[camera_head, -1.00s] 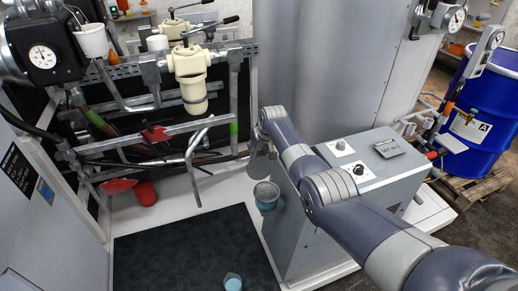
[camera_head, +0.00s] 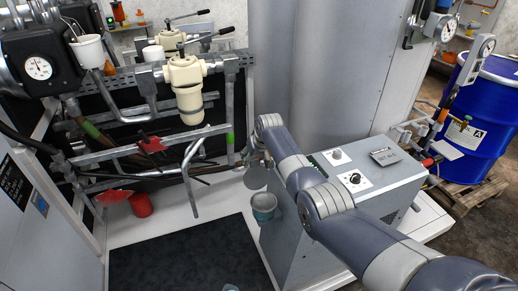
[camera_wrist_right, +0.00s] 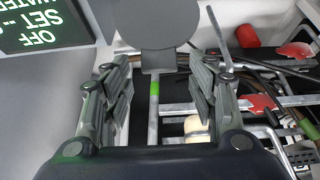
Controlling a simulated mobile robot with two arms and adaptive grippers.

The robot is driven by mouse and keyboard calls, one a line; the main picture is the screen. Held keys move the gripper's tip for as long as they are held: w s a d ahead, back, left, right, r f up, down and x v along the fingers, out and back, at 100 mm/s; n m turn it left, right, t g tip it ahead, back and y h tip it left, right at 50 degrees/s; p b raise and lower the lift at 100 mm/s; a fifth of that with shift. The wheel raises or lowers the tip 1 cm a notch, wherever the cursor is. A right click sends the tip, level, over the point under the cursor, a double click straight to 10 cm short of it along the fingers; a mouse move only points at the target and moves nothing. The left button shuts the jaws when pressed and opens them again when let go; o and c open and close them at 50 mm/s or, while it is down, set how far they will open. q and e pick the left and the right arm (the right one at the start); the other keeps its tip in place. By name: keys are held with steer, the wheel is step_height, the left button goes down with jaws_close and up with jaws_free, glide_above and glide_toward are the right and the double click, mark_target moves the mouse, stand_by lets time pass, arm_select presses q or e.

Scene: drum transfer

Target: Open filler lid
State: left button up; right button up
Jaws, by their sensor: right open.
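The filler lid is a flat grey round disc (camera_head: 256,177) with a short tab. It stands raised above and beside the open filler cup (camera_head: 264,207), a grey cup with a teal lower part on the side of the grey cabinet. My right gripper (camera_head: 254,156) is just above the lid in the head view, mostly hidden behind my wrist. In the right wrist view the gripper (camera_wrist_right: 160,88) is open, and the lid (camera_wrist_right: 158,22) lies ahead of it. The tab points toward the space between the fingers; contact cannot be told. My left gripper is not in view.
The grey cabinet (camera_head: 330,225) with knobs and a display is under my right arm. Metal pipes and a cream filter housing (camera_head: 187,88) are at the left. A dark mat (camera_head: 190,258) lies in front. A blue drum (camera_head: 480,115) stands at the right.

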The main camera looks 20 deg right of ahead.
steer(key=v, duration=1.1)
steer(key=shift+s+r, duration=0.1)
steer(key=shift+r, duration=0.05)
